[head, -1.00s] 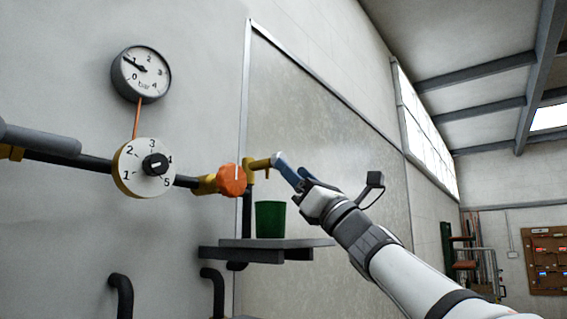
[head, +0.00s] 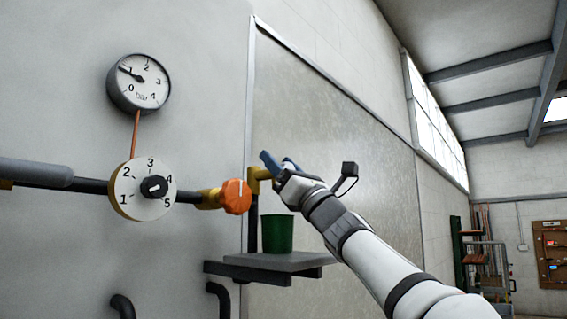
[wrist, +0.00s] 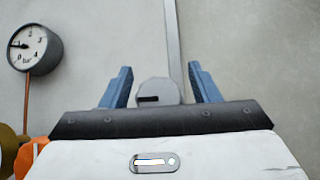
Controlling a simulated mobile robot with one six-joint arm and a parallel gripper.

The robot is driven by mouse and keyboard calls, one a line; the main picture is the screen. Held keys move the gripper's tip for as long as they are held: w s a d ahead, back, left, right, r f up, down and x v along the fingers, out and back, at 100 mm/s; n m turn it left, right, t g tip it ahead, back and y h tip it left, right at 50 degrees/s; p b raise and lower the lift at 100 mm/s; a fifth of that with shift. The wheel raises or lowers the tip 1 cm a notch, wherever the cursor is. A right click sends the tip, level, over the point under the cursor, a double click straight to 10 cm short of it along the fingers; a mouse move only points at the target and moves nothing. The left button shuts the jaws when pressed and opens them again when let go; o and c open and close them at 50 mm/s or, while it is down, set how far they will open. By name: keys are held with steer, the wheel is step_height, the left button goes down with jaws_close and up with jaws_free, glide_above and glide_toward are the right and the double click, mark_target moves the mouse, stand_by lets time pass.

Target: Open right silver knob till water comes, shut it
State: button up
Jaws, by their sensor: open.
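A round silver knob (wrist: 157,92) with a dark slot shows in the wrist view. It sits between the two blue fingers of my gripper (wrist: 161,84), nearer the left one; whether they touch I cannot tell. The gripper is open. In the head view my gripper (head: 273,163) is at the right end of the brass tap (head: 256,178) and hides the silver knob and most of the spout. A green cup (head: 278,234) stands upright below on a grey shelf (head: 268,261). No water is visible.
An orange knob (head: 236,196) is on the pipe just left of my gripper. Further left are a white numbered dial (head: 130,205) and, above it, a pressure gauge (head: 138,84) reading about 1 bar. The wall is close behind; the right side is open room.

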steer(key=shift+c, duration=0.3)
steer(key=c, duration=0.9)
steer(key=shift+s, duration=0.1)
